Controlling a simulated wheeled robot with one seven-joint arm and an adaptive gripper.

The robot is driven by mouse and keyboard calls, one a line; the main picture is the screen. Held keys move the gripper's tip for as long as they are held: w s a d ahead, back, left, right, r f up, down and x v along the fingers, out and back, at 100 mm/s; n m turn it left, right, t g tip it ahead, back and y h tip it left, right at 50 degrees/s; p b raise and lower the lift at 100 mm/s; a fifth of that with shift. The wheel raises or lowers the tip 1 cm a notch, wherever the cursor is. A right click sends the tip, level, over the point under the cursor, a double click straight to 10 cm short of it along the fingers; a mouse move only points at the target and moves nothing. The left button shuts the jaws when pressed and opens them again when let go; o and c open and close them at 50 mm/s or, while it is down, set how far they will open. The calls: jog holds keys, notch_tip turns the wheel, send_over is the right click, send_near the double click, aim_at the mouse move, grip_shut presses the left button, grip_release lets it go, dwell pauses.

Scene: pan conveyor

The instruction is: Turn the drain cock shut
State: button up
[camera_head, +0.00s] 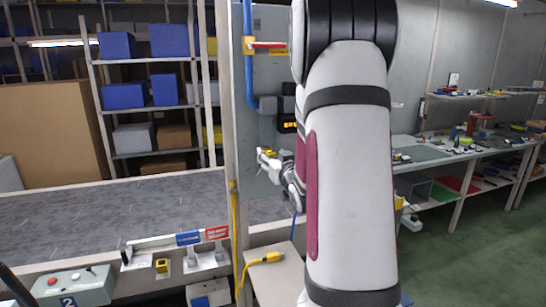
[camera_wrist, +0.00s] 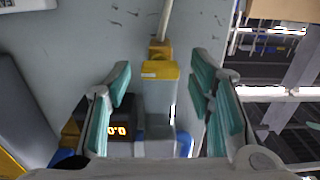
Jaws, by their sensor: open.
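My gripper (camera_head: 280,172) is at the grey panel, below the blue pipe; my arm partly hides it. In the wrist view my gripper (camera_wrist: 160,85) is open, with one green-padded finger on each side of a grey upright body with a yellow cap (camera_wrist: 160,70). A small brass fitting (camera_wrist: 160,50) and a pale rod stand above the cap in that picture. This appears to be the drain cock. I cannot tell its turned position, or whether a finger touches it. A small yellow piece (camera_head: 269,152) shows near my fingertips in the head view.
A dark display (camera_wrist: 118,130) with orange digits sits beside the grey body. A red-handled brass valve (camera_head: 266,45) is on the blue pipe (camera_head: 248,75), higher on the panel. The grey conveyor bed (camera_head: 120,205) is left. A control box (camera_head: 72,287) stands at the lower left.

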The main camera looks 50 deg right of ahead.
grip_shut()
jog(key=shift+n+b, duration=0.35)
jog(key=shift+n, duration=0.05)
jog(key=n+b, duration=0.3)
jog(key=shift+w+f+n, duration=0.1)
jog(key=shift+w+n, duration=0.05)
jog(key=shift+n, duration=0.25)
jog(key=n+b, duration=0.6)
jog(key=b, duration=0.1)
jog(key=n+b, duration=0.7)
jog(key=shift+a+f, duration=0.2)
jog(key=shift+n+b, duration=0.3)
jog(key=shift+n, duration=0.1)
